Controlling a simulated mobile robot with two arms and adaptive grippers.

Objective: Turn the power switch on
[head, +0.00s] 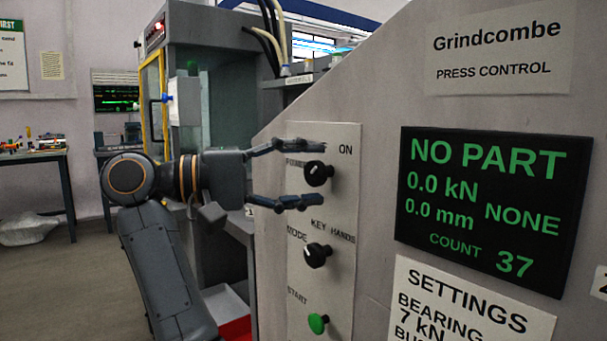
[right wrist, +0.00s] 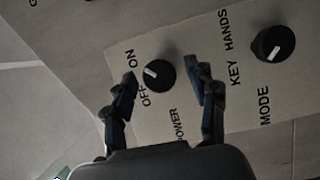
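The power switch is a round black knob (head: 318,174) with a white mark, on a pale panel (head: 342,225) of the press. It also shows in the right wrist view (right wrist: 160,75), where its mark faces the side with the words OFF and ON; I cannot tell exactly which it points at. My right gripper (head: 318,173) is open, with one finger above the knob and one below it in the head view. In the right wrist view the fingers (right wrist: 161,73) stand on either side of the knob with gaps. Whether they touch the panel is unclear. My left gripper is not in view.
Below the power knob are a black mode knob (head: 317,255) and a green start button (head: 318,323). A black display (head: 490,205) reading NO PART is to the right. A machine with a yellow frame (head: 152,105) stands behind my arm. A bench (head: 38,158) is far left.

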